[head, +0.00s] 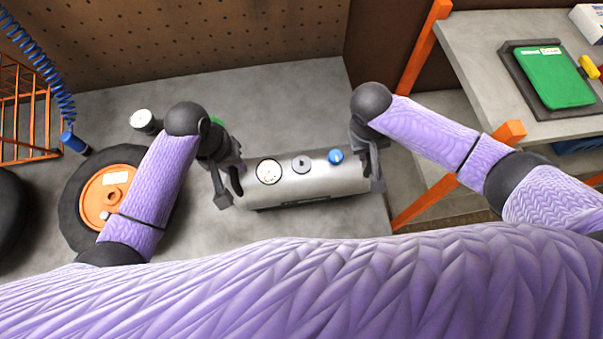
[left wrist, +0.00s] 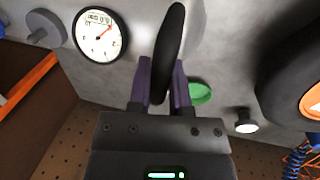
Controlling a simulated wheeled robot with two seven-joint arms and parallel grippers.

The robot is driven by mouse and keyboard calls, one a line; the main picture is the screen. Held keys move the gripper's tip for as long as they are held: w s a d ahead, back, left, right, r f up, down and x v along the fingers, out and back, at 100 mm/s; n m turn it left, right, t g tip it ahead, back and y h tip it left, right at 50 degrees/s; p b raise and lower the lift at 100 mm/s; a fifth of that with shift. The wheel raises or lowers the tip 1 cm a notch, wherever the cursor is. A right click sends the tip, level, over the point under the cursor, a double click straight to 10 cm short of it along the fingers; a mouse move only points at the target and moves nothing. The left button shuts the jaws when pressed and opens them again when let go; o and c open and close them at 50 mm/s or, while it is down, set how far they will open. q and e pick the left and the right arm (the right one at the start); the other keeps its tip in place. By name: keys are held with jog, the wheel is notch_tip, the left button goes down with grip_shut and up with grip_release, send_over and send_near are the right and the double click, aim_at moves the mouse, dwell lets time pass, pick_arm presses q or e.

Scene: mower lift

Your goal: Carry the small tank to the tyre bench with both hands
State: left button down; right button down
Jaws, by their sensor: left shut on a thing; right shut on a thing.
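The small tank (head: 318,187) is a silver cylinder lying level in the head view, with a white dial, a grey knob and a blue knob on top. My left gripper (head: 228,187) is shut on the black handle at its left end. In the left wrist view the fingers (left wrist: 162,88) close around that black handle (left wrist: 170,45), with the dial (left wrist: 101,36) beside it. My right gripper (head: 371,162) is at the right end, shut on the handle there, mostly hidden by the gripper. The tank is over the grey tyre bench (head: 270,100); I cannot tell whether it touches.
A tyre with an orange hub (head: 108,195) lies left of my left gripper, partly behind my forearm. A white-faced gauge (head: 142,120) and a green round thing (head: 217,121) are behind the gripper. An orange-framed shelf (head: 480,60) stands at right; an orange wire rack (head: 25,110) at left.

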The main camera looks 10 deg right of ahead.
pick_arm(q)
jog(key=shift+r, duration=0.1)
dwell(0.3)
